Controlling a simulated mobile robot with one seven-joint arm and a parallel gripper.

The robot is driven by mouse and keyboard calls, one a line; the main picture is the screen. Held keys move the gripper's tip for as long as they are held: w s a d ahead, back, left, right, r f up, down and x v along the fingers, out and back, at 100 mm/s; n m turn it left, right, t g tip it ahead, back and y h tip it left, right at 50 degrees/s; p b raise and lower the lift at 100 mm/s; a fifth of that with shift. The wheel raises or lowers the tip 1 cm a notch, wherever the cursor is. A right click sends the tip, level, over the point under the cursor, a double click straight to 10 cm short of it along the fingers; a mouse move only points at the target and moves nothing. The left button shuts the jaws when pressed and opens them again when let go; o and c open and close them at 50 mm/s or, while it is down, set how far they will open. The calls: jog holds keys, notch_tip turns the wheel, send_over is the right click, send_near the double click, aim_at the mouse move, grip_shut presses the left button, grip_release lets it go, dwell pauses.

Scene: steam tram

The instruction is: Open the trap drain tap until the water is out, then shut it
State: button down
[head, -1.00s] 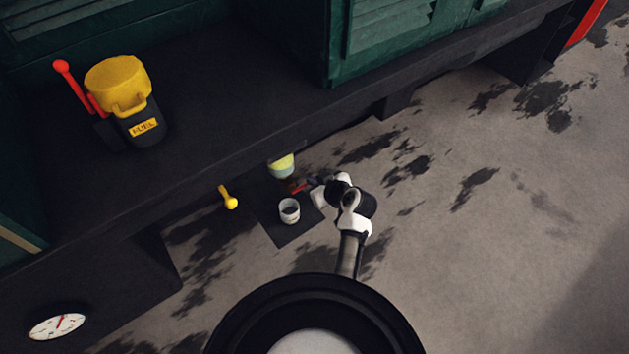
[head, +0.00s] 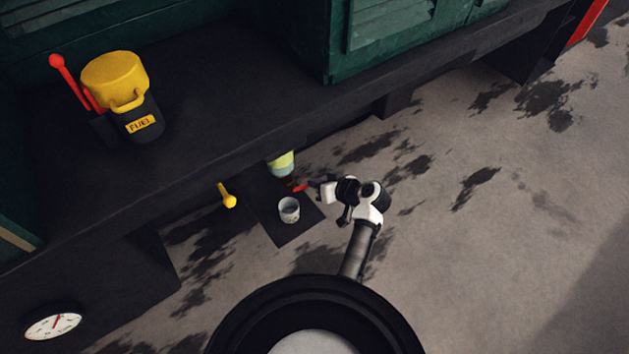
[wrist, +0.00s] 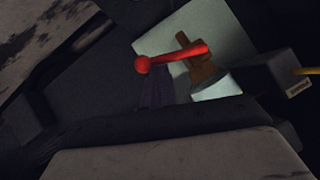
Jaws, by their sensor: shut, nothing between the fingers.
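The trap (head: 282,163) is a pale yellow-green bowl hanging under the dark running board. Its tap's red lever (head: 300,187) shows just below it. In the wrist view the red lever (wrist: 178,56) has a ball end on the left and lies across the brown tap body (wrist: 203,72). The pale bowl (wrist: 216,88) is behind it. A white cup (head: 288,209) stands below on a dark mat (head: 290,236). My gripper (head: 314,184) is shut and empty, right beside the lever; I cannot tell whether it touches. The water level is too small to read.
A yellow-handled lever (head: 228,198) juts out left of the cup. A fuel can (head: 118,85) and a red lever (head: 66,78) stand on the running board (head: 215,110). A white dial (head: 52,326) is at lower left. Stained floor (head: 500,230) lies open to the right.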

jog(key=shift+f+m+g+y+b, duration=0.3)
jog(key=shift+f+m+y+b, duration=0.05)
jog(key=shift+f+m+y, duration=0.25)
jog(key=shift+r, duration=0.1)
dwell(0.3)
